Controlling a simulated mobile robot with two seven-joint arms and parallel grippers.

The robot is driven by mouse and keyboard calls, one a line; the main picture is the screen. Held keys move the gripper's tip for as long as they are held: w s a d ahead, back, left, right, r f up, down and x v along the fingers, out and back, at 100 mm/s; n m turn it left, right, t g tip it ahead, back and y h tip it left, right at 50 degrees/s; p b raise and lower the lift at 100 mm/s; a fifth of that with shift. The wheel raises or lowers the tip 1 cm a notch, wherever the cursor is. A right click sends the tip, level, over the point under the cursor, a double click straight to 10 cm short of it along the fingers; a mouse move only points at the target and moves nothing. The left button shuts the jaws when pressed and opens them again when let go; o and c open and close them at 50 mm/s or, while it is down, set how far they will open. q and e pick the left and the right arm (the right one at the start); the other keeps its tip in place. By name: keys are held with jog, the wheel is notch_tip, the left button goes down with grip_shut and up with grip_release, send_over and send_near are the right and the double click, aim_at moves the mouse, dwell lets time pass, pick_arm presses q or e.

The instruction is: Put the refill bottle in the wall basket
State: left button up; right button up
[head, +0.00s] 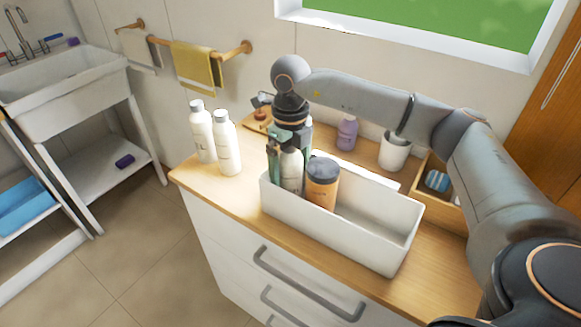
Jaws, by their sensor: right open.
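My right gripper (279,163) points down into the left end of a long white bin (372,235) on the wooden cart top. It is open, with its green fingers beside a pale bottle (292,172) standing in the bin; I cannot tell whether they touch it. The arm covers the bottle's top. Two white bottles (202,130) (227,145) stand left of the bin. Which bottle is the refill bottle is not clear. A small dark wire rack (42,48) with a purple item shows above the sink at the far left, possibly the wall basket. My left gripper is out of view.
An orange jar with a dark lid (322,184) stands in the bin close to the gripper. Behind are a purple bottle (347,132), a white cup (394,151) and a wooden box (433,182). A towel rail (229,52) is on the wall. The bin's right half is empty.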

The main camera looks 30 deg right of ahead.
jog(key=shift+r, duration=0.3)
notch_tip(320, 180, up, 12)
jog(key=shift+f, duration=0.15)
